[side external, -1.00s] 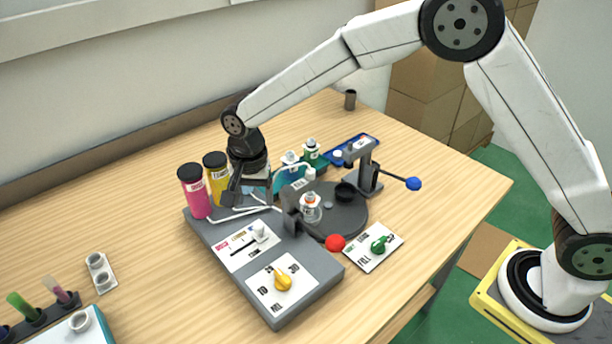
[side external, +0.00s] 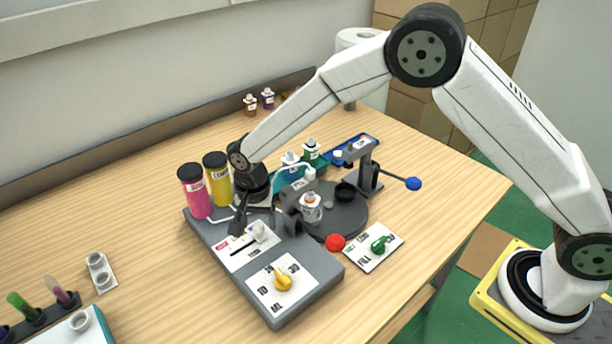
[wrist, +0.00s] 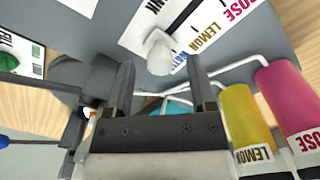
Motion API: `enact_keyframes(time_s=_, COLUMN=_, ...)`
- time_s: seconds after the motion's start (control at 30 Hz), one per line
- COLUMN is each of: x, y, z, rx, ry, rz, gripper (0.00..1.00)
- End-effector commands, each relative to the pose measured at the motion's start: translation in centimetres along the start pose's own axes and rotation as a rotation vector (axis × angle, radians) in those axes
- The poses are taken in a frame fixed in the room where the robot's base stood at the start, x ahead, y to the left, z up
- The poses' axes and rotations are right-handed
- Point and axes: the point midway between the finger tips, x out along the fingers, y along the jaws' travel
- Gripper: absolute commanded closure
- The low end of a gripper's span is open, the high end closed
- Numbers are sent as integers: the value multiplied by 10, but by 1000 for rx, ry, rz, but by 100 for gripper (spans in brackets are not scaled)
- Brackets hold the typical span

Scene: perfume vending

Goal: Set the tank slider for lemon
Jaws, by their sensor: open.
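The tank slider has a white knob (wrist: 160,54) in a dark slot on a white label plate (side external: 232,253) on the grey machine. The knob is at the slot's end away from ROSE, beyond the LEMON label (wrist: 207,37). The label at that end is mostly hidden. My gripper (wrist: 160,64) is open, and its two fingertips appear on either side of the knob in the wrist view. Whether they reach down to its height is unclear. In the side view my gripper (side external: 258,224) is low over the slider plate. The yellow lemon tank (side external: 217,180) stands behind, beside the pink rose tank (side external: 195,192).
A yellow dial (side external: 283,282) sits at the machine's front. A dark turntable (side external: 345,222) with a small bottle (side external: 311,208), a red ball (side external: 335,242) and a green knob (side external: 379,244) are to the right. White tubes run from the tanks close to my gripper.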

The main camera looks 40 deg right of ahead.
Motion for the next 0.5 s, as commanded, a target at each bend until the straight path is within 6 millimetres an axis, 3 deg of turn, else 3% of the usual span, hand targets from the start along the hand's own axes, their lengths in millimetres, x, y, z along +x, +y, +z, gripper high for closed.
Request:
enact_keyframes(time_s=0.4, x=8, y=0, z=0, rx=0, ry=0, rz=-1, gripper=29)
enact_keyframes(time_s=0.5, x=7, y=0, z=0, rx=0, ry=0, rz=-1, gripper=60)
